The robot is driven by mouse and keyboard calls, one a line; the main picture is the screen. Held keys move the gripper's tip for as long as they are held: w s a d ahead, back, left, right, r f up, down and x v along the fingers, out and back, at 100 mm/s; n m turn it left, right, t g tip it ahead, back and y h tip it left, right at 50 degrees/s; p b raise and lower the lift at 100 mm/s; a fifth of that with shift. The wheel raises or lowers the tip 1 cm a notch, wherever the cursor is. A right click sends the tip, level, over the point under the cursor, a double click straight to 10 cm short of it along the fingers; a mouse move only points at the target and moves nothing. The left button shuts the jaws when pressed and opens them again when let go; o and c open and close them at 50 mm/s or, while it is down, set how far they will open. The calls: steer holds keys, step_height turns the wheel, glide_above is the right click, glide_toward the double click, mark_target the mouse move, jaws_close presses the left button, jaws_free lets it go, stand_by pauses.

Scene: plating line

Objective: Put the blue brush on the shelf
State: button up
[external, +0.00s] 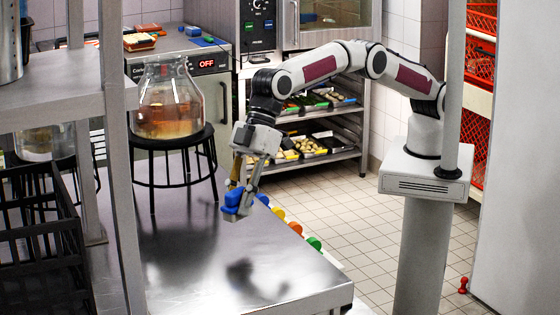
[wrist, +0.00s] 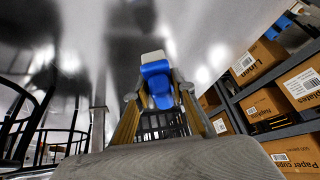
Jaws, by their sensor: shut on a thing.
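The blue brush (external: 233,199) is between the fingers of my gripper (external: 240,206), held above the steel table. In the wrist view my gripper (wrist: 158,98) is shut on the brush (wrist: 157,80), whose blue body has a pale grey-white end. The fingers hide part of it. A steel shelf (external: 62,104) stands at the left of the external view, higher than the table and apart from the gripper.
The steel table (external: 190,270) is clear below my gripper. A glass jar (external: 168,100) of amber liquid stands on a black stool (external: 172,143). A black crate (external: 45,240) is at left. Coloured knobs (external: 296,228) line the table edge. Boxes (wrist: 298,84) fill racks in the wrist view.

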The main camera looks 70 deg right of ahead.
steer(key=shift+s+a+f, duration=0.25)
steer(key=shift+a+f, duration=0.3)
steer(key=shift+f, duration=0.05)
steer(key=shift+f, duration=2.5)
steer(key=shift+f, duration=0.1)
steer(key=o, duration=1.1)
steer(key=shift+d+r, duration=0.25)
steer(key=shift+r, duration=0.3)
steer(key=shift+v, duration=5.5)
